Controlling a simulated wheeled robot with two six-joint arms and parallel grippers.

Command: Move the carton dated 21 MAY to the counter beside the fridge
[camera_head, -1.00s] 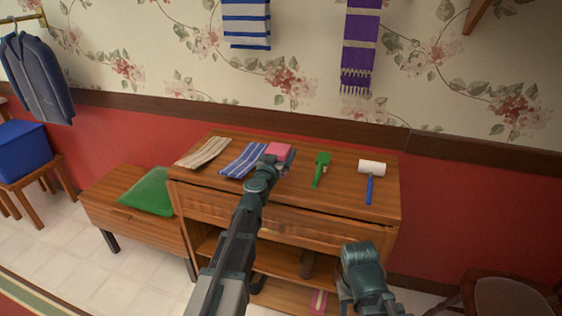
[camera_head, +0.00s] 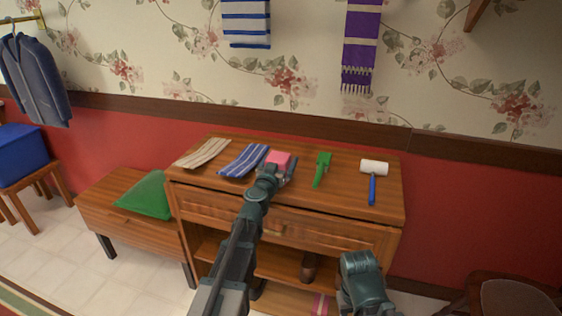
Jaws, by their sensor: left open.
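No carton, date label, fridge or counter shows in this view. My left gripper (camera_head: 281,175) is open over the top of a wooden cabinet (camera_head: 385,208). It is at the near side of a small pink block-like item (camera_head: 278,158), which it partly covers; I cannot tell whether they touch. Nothing shows held in its jaws. A link of my right arm shows at the lower middle, but its gripper does not show.
On the cabinet top lie a beige striped cloth (camera_head: 203,153), a blue striped cloth (camera_head: 244,160), a green brush-like tool (camera_head: 322,168) and a white-headed roller (camera_head: 374,168). A low bench (camera_head: 112,208) with a green cushion (camera_head: 147,195) stands left; a chair (camera_head: 515,298) is lower right.

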